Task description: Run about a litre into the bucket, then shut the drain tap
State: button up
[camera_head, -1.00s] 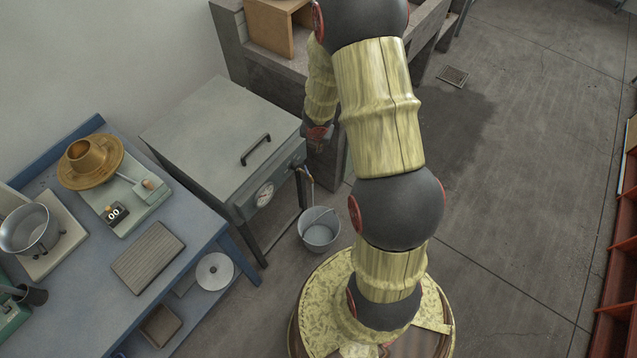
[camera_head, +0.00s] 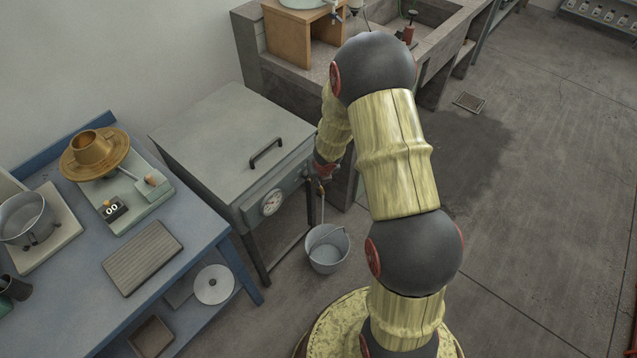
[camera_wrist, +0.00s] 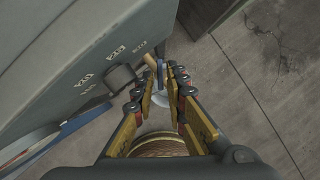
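The drain tap (camera_head: 321,187) is a small brass fitting on the front of the grey tank (camera_head: 232,140). In the wrist view its blue lever (camera_wrist: 162,73) shows between the fingertips. The metal bucket (camera_head: 327,256) stands upright on the floor under the tap; a thin pale line runs from the tap towards it, perhaps water. The water level is not clear. In the wrist view the bucket is mostly hidden behind the fingers. My gripper (camera_wrist: 166,78) is open, with its fingers either side of the lever; I cannot tell whether they touch it. In the head view my arm partly hides it.
A blue bench (camera_head: 75,275) with scales and a pan is at the left. A stone sink (camera_head: 432,42) and a wooden stand (camera_head: 283,35) are behind. A floor drain (camera_head: 468,102) lies beside a damp patch. The floor at right is clear.

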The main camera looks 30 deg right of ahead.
jog(key=shift+w+f, duration=0.2)
jog(key=shift+f, duration=0.25)
grip_shut()
jog(key=shift+d, duration=0.1)
jog(key=shift+d+r+n+y+p, duration=0.15)
jog(key=shift+n+y+p, duration=0.35)
jog(key=shift+n, duration=1)
